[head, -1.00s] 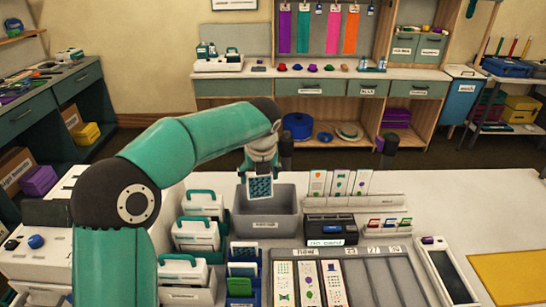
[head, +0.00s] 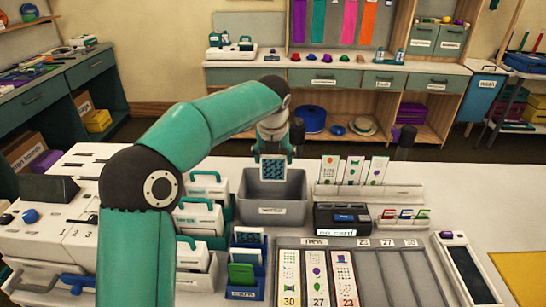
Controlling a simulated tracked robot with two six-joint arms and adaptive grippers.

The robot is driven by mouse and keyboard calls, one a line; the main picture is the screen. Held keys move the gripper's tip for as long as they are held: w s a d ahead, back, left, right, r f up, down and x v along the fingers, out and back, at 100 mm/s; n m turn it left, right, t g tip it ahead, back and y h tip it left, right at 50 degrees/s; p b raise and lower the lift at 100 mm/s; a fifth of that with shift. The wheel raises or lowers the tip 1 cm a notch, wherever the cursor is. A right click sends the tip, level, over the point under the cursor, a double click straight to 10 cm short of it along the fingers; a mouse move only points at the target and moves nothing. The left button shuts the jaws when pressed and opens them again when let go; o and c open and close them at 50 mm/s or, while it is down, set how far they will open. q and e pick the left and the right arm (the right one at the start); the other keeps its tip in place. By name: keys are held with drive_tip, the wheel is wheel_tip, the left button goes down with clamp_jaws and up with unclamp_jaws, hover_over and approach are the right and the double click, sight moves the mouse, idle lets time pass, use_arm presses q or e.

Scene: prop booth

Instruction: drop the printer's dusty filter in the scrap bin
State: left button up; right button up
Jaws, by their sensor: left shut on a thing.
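My left gripper (head: 274,148) is shut on a small square filter (head: 273,168) with a pale frame and a dark speckled face. The filter hangs upright, held over the back part of a grey open bin (head: 272,211), which has a small label on its front too small to read. The filter is apart from the bin's front wall; its lower edge is around rim height. The white printer (head: 48,225) is at the left, partly hidden by my left arm. My right gripper is not in view.
White cartridges with teal handles (head: 205,190) stand just left of the bin. A dark card reader (head: 342,219) and a rack of cards (head: 354,171) are to its right. A grey card tray (head: 400,280) lies in front.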

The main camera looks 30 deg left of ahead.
sight(273, 168)
use_arm(q)
drive_tip(key=shift+f+b, duration=1.05)
drive_tip(key=shift+f, duration=1.45)
drive_tip(key=o, duration=0.8)
drive_tip(key=shift+s, duration=0.1)
drive_tip(key=shift+c, duration=0.2)
drive_tip(key=v, duration=1.2)
